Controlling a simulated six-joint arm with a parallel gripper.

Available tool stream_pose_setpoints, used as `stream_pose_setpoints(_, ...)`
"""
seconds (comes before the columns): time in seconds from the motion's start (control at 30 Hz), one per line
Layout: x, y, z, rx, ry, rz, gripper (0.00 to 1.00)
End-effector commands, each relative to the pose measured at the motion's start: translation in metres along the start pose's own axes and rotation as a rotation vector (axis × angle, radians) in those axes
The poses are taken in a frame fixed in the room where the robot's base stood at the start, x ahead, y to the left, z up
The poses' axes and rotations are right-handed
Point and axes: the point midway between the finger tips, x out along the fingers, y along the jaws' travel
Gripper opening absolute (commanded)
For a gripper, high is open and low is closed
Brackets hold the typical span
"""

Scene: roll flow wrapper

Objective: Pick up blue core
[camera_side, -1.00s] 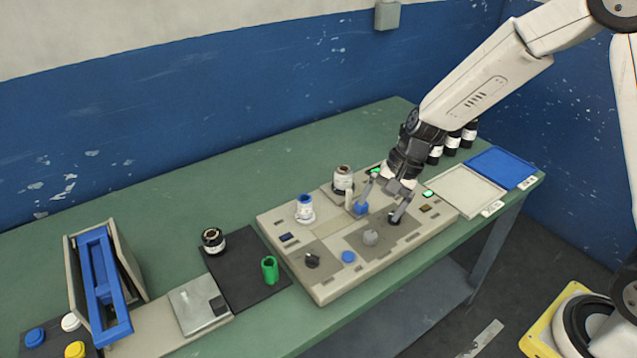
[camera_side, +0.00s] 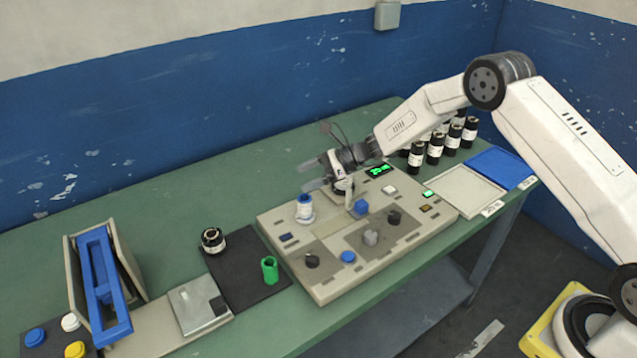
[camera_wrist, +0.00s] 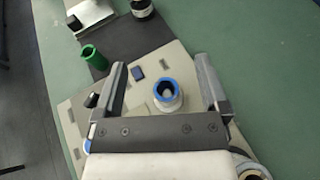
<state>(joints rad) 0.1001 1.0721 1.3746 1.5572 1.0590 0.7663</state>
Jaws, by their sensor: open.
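The blue core (camera_side: 305,200) shows as a blue ring at the top of a white roll (camera_side: 306,213) standing upright on the machine's left part. In the wrist view the blue core (camera_wrist: 159,84) lies between my jaws with its dark hole facing the camera. My gripper (camera_side: 309,175) is open and empty, reaching leftward above and behind the blue core, apart from it. In the wrist view my gripper (camera_wrist: 160,70) has one finger on each side of the core. Part of another roll behind the gripper is hidden.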

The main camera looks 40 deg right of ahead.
Motion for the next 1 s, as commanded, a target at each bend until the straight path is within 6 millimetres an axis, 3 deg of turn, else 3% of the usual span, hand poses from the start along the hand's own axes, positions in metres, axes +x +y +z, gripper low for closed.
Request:
stream_pose_setpoints(0.27,0.002,-0.001,-0.005,0.003,-0.002,-0.001,0.94)
stream_pose_setpoints(0.6,0.013,0.0,-0.03,0.001,-0.002,0.0,0.94)
stream_pose_setpoints(1.0,0.016,0.0,-0.038,0.0,-0.001,0.0,0.94)
